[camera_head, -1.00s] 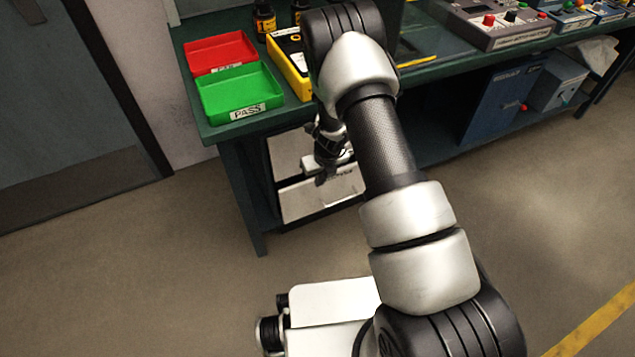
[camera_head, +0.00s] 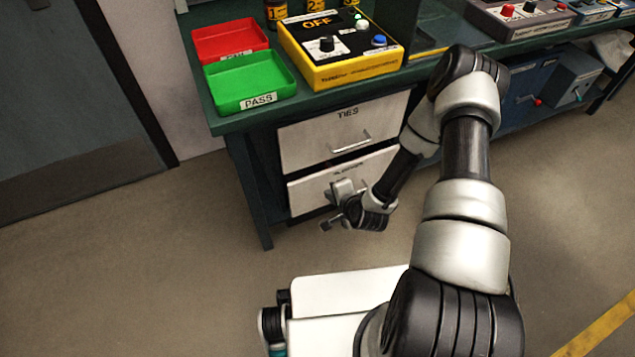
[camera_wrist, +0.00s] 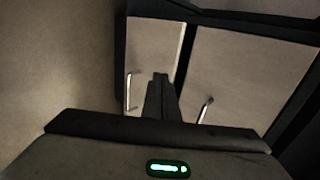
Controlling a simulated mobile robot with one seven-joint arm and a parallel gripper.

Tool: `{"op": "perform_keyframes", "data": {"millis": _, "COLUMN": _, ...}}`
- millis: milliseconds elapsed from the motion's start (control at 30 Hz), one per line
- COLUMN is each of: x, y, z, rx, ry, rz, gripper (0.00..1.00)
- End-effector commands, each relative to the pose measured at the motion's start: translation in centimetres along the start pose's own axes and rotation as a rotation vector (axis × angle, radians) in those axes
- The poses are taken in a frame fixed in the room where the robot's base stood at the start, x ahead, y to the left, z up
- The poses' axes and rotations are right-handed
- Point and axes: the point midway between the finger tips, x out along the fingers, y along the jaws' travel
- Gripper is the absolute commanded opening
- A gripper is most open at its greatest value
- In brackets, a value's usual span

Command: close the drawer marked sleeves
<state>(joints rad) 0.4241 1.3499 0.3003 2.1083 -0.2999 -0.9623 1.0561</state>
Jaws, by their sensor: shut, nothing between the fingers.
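The drawer unit under the bench has two pale fronts. The upper drawer (camera_head: 312,140) is marked TIES and has a bar handle. The label on the lower drawer (camera_head: 306,197) is partly hidden by my gripper and cannot be fully read. The lower front looks roughly in line with the upper one, with a dark gap between them. My gripper (camera_head: 343,190) is shut and empty in front of the lower drawer. In the wrist view its fingers (camera_wrist: 162,92) point at the lower front (camera_wrist: 152,50), with the upper front (camera_wrist: 245,75) at right. I cannot tell whether they touch.
A green PASS tray (camera_head: 248,83), a red tray (camera_head: 228,40) and a yellow box marked OFF (camera_head: 340,50) stand on the bench above. A bench leg (camera_head: 253,195) is left of the drawers. Open floor (camera_head: 200,260) lies in front and left.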

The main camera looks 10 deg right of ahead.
Motion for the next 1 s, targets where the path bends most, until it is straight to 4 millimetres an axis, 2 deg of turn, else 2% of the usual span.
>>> {"op": "perform_keyframes", "data": {"millis": 100, "x": 2.9, "y": 0.3, "z": 0.1, "rx": -0.002, "ry": -0.001, "rz": -0.001, "gripper": 0.0}}
{"op": "perform_keyframes", "data": {"millis": 367, "x": 8.3, "y": 0.3, "z": 0.0, "rx": -0.001, "ry": 0.001, "rz": 0.0, "gripper": 0.0}}
{"op": "perform_keyframes", "data": {"millis": 400, "x": 8.7, "y": -0.5, "z": -0.1, "rx": -0.002, "ry": 0.001, "rz": -0.002, "gripper": 0.0}}
{"op": "perform_keyframes", "data": {"millis": 633, "x": 10.4, "y": -2.3, "z": -0.1, "rx": 0.001, "ry": 0.001, "rz": 0.001, "gripper": 0.0}}
{"op": "perform_keyframes", "data": {"millis": 1000, "x": 10.7, "y": -2.7, "z": -0.1, "rx": 0.002, "ry": 0.001, "rz": 0.002, "gripper": 0.0}}
